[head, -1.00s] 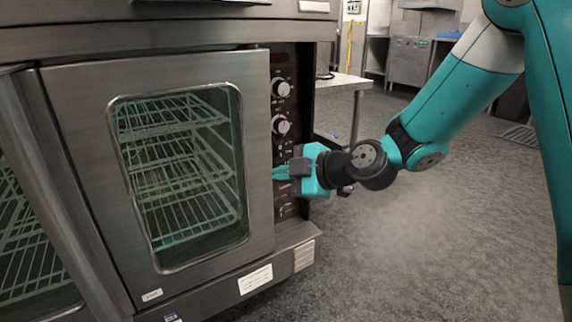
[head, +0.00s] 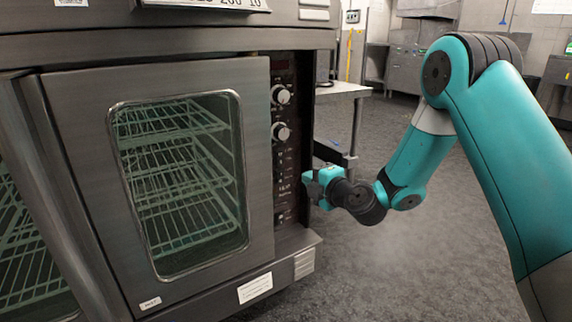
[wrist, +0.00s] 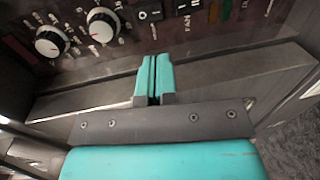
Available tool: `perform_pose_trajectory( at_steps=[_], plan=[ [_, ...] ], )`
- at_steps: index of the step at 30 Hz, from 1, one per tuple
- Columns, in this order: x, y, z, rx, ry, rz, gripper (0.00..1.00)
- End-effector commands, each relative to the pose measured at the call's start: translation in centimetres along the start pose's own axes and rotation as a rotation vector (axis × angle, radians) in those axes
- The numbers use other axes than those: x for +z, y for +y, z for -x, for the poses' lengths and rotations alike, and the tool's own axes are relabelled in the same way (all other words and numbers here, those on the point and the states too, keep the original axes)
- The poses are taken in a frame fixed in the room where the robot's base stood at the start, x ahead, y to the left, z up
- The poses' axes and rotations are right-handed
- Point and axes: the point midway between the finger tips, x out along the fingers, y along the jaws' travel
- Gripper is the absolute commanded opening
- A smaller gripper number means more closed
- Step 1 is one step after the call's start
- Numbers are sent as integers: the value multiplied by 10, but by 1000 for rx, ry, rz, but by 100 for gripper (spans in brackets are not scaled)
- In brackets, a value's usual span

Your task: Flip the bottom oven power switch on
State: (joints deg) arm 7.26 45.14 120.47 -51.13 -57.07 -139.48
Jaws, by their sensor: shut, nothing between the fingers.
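The lower oven's control panel (head: 285,150) is a dark vertical strip right of the glass oven door. In the wrist view a black rocker switch (wrist: 149,13) with white markings sits on the panel, right of the two knobs. Which marking means on, and which switch is the power one, I cannot tell. My gripper (head: 308,180) is shut and empty, just right of the panel's lower half and apart from the door. In the wrist view its teal fingertips (wrist: 154,62) lie together, pointing toward the panel below the rocker switch.
Two white-faced knobs (head: 281,95) are on the panel's upper part; they also show in the wrist view (wrist: 103,25). The oven door (head: 255,150) is closed. A metal table (head: 345,88) stands behind on the right. The grey floor (head: 370,270) right of the oven is clear.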

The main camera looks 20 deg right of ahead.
Motion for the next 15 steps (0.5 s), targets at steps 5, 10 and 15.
perform_pose_trajectory(
  at_steps=[5,10,15],
  plan=[
    [-2,3,-38,3,3,4,0],
    [-2,0,-75,3,4,3,0],
    [-2,-1,-102,3,2,1,0]
  ],
)
